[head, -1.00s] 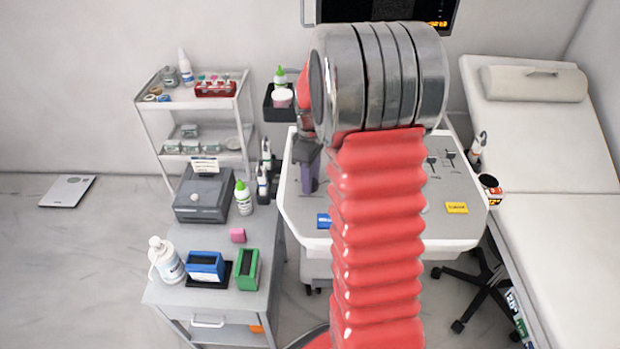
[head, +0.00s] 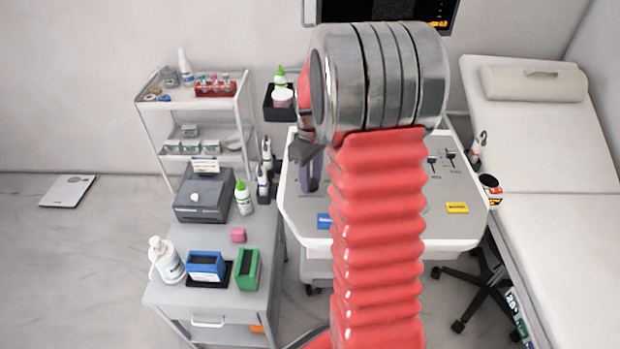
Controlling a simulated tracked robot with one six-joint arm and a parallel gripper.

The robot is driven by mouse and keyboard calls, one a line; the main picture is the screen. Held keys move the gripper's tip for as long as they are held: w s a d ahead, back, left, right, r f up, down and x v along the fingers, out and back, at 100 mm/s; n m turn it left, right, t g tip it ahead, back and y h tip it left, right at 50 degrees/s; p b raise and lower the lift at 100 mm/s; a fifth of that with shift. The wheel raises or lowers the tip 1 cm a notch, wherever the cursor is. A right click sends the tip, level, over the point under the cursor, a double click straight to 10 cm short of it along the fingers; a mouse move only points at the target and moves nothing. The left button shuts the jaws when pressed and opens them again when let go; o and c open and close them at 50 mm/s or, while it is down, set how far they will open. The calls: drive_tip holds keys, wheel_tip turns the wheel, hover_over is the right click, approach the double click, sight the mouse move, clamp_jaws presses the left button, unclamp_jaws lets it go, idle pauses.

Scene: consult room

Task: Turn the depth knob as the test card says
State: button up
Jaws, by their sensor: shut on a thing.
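My gripper (head: 309,188) points down at the left part of the grey console panel (head: 290,205), beside my red arm. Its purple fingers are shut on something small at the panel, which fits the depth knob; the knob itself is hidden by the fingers. A small pale card (head: 205,165) stands on top of the dark grey box on the trolley; its print is too small to read, and I cannot tell whether it is the test card. The monitor (head: 385,12) at the top shows orange figures, partly cut off and too small to read.
The trolley (head: 225,308) on the left holds bottles and coloured blocks. An examination couch (head: 560,230) stands at right. My arm hides the panel's middle.

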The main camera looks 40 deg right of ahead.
drive_tip(key=m, duration=1.3)
drive_tip(key=shift+w, duration=0.1)
idle(0.5)
drive_tip(key=o, duration=1)
drive_tip(key=shift+o, duration=0.2)
drive_tip(key=shift+r, duration=0.1)
wheel_tip(320, 180, up, 14)
drive_tip(key=shift+f, duration=0.2)
